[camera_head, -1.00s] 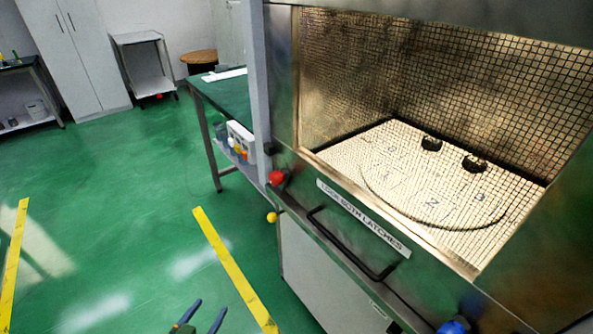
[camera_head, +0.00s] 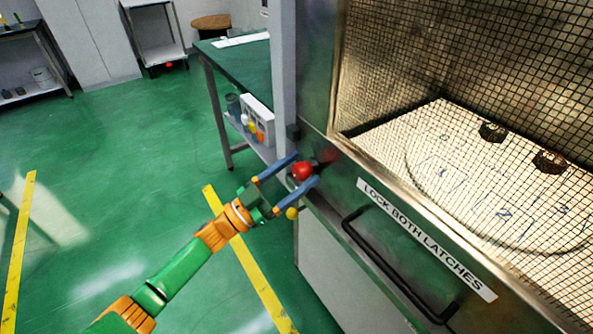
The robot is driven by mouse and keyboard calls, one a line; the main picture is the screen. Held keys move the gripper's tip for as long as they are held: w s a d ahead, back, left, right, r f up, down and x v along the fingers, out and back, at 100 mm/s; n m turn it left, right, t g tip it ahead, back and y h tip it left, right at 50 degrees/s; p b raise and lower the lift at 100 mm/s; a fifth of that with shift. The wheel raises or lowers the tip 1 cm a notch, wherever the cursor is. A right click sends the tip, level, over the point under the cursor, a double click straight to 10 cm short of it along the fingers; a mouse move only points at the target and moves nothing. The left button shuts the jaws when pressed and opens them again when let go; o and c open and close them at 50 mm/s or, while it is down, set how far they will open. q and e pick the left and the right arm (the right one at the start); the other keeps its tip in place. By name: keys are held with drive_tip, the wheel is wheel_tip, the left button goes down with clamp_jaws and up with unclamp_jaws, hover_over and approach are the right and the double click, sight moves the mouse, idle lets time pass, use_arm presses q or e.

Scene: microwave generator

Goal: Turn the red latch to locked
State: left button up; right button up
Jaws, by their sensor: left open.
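The red latch (camera_head: 301,171) is a round red knob on the front left corner of the metal cabinet (camera_head: 352,172). My left gripper (camera_head: 304,169) comes in from the lower left. Its two blue fingers are open, one on the upper side and one on the lower side of the red knob. I cannot tell whether either finger touches it. A small yellow ball (camera_head: 291,213) shows just below the lower finger. The latch's pivot is partly hidden behind the knob and fingers. My right gripper is not in view.
A black handle bar (camera_head: 385,265) and a "LOCK BOTH LATCHES" label (camera_head: 427,238) are on the cabinet front, right of the latch. Behind the mesh are two dark round objects. A green-topped table (camera_head: 238,62) stands behind. The green floor at left is open.

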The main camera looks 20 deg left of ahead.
use_arm(q)
clamp_jaws()
drive_tip(key=shift+m, duration=0.4)
drive_tip(key=shift+f+m+g+h+b, duration=0.15)
drive_tip(key=shift+m+g+h+b, duration=0.15)
drive_tip(key=shift+m+g+b, duration=0.4)
drive_tip(key=m+g+h+b, duration=0.1)
drive_tip(key=m, duration=0.2)
drive_tip(key=shift+m, duration=0.4)
drive_tip(key=m+g, duration=0.1)
drive_tip(key=m, duration=0.2)
drive_tip(key=m+g+b, duration=0.1)
drive_tip(key=m, duration=0.2)
drive_tip(key=shift+g, duration=0.3)
drive_tip(key=m+g, duration=0.2)
drive_tip(key=m, duration=0.2)
drive_tip(key=shift+m+b, duration=0.4)
drive_tip(key=m, duration=0.2)
drive_tip(key=m+y, duration=0.1)
drive_tip(key=m, duration=0.1)
drive_tip(key=shift+g+y+p, duration=0.3)
drive_tip(key=shift+g+p, duration=0.1)
drive_tip(key=shift+m, duration=0.4)
